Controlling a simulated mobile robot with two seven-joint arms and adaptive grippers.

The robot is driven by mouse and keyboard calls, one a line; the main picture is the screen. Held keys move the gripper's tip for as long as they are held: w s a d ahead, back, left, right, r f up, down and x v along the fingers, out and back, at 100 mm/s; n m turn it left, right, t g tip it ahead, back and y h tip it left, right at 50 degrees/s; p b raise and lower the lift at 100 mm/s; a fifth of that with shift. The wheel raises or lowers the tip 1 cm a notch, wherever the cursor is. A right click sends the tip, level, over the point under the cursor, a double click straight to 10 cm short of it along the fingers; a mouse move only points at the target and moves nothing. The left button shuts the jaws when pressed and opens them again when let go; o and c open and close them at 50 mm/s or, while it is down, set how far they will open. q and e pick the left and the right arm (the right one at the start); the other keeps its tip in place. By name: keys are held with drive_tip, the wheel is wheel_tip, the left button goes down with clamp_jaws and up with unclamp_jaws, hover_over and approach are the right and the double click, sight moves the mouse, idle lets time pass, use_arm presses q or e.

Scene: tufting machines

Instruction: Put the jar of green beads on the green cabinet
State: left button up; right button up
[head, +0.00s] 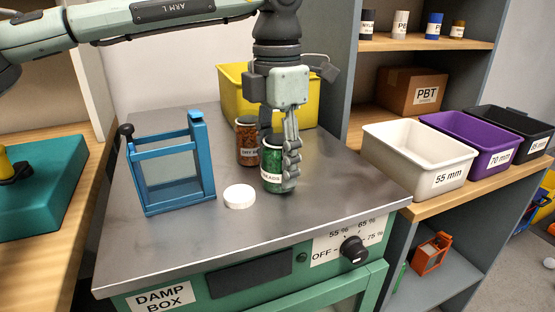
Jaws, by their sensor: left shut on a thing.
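The jar of green beads (269,169) is upright in my left gripper (281,172), over the steel top of the green cabinet labelled DAMP BOX (225,240). The gripper points down and is shut on the jar, with its fingers covering the jar's right side and part of its top. The jar's base is at or very near the steel top; I cannot tell whether it touches. My right gripper is not in view.
A jar with reddish-brown contents (246,142) stands close behind left. A white round piece (239,196) and a blue frame (208,166) are to the left. A yellow bin (231,90) stands behind. The cabinet top's front right is clear. Bins (415,160) line the right shelf.

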use_arm(q)
drive_tip(key=shift+f, duration=0.1)
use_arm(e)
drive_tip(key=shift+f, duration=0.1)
use_arm(q)
drive_tip(key=o, duration=1.3)
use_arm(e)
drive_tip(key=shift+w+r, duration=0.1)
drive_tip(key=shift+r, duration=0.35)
use_arm(q)
drive_tip(key=shift+r, duration=0.5)
wheel_tip(320, 180, up, 10)
drive_tip(key=shift+r, duration=0.6)
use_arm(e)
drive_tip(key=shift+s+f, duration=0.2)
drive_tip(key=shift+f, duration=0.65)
